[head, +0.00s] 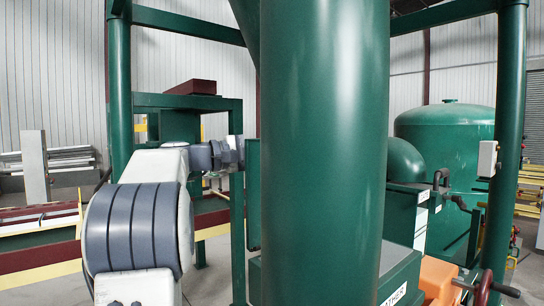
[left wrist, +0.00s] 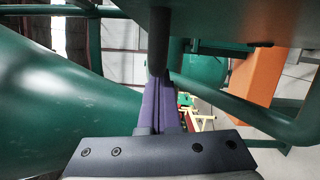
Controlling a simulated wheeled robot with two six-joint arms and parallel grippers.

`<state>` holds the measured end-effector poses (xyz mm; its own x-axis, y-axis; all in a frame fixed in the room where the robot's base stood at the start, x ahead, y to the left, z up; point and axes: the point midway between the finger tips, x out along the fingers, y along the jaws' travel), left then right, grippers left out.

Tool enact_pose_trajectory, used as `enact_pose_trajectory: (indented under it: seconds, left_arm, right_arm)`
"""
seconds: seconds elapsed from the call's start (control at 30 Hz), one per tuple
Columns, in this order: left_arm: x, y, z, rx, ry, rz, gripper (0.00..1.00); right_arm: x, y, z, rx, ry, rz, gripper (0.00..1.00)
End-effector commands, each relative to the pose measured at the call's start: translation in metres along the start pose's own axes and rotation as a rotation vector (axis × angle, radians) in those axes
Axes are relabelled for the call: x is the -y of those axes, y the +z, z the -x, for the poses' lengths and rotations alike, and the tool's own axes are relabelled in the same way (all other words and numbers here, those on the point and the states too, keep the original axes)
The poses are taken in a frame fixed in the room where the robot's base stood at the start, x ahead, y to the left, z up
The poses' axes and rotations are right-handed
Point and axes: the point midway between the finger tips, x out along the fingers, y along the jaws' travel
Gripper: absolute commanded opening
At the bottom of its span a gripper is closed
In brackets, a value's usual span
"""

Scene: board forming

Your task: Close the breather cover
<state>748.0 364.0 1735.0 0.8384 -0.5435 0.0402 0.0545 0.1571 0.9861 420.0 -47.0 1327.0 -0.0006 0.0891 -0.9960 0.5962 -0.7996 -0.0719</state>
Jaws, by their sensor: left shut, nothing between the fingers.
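A green box (head: 400,282) with a white label, partly readable as ending in "THER", shows at the bottom behind the thick green column. A narrow green panel (head: 252,195) stands upright at the column's left edge; it may be the breather cover, but the column hides most of it. My left arm reaches in from the left, and its wrist ends near the panel's top. Its fingertips are hidden in the head view. My right gripper is not visible.
The thick green column (head: 322,130) blocks the middle of the head view and fills the left of the wrist view. A large green tank (head: 445,135) stands behind.

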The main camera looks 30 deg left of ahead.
Motion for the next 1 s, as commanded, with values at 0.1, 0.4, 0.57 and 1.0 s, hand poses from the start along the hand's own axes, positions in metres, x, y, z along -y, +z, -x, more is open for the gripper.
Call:
enact_pose_trajectory:
  seconds: [0.1,0.4,0.57,1.0]
  left_arm:
    - [0.001,0.006,-0.002,0.005,-0.007,-0.025,0.0]
    - [0.003,0.036,-0.009,0.006,-0.041,-0.174,0.0]
    - [0.008,0.065,-0.016,0.006,-0.076,-0.318,0.0]
    - [0.035,0.134,-0.041,0.007,-0.173,-0.707,0.0]
  right_arm:
    - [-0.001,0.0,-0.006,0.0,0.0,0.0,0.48]
    - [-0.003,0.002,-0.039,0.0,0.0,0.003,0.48]
    - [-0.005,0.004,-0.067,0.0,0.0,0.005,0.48]
    - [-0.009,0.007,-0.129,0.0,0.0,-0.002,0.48]
